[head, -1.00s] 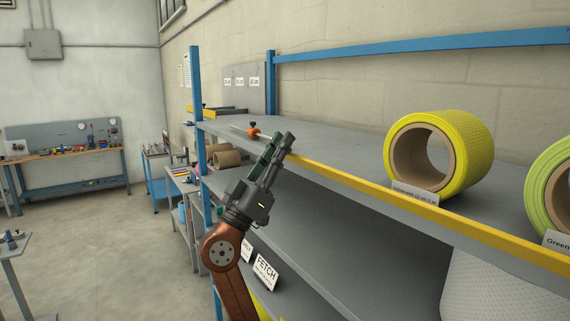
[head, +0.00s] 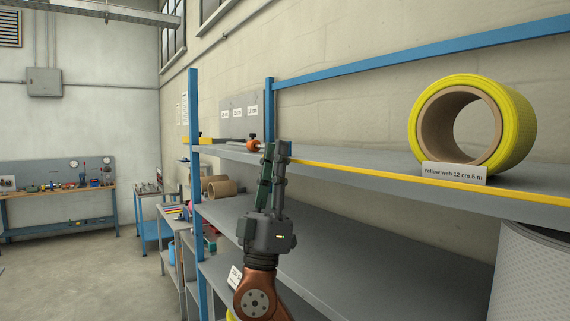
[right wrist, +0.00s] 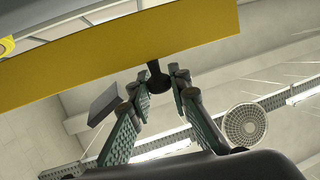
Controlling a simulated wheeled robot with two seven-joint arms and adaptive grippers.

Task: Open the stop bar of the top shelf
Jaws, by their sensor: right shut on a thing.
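The top shelf (head: 370,155) is a grey board with a yellow stop bar (head: 400,179) along its front edge. The bar crosses the top of the right wrist view (right wrist: 120,55), with a small black knob (right wrist: 157,82) at its lower edge. My right gripper (head: 277,150) points up at the shelf's front edge, near its left part. In the right wrist view its fingertips (right wrist: 160,80) close around the knob, which they partly hide. The bar lies along the shelf edge. My left gripper is not in view.
A yellow web roll (head: 515,115) stands on the top shelf behind a label card (head: 454,173). An orange collar on a rod (head: 253,146) lies just left of my right gripper. A blue post (head: 194,120) stands at the shelf's left end. The lower shelf (head: 350,245) is mostly bare.

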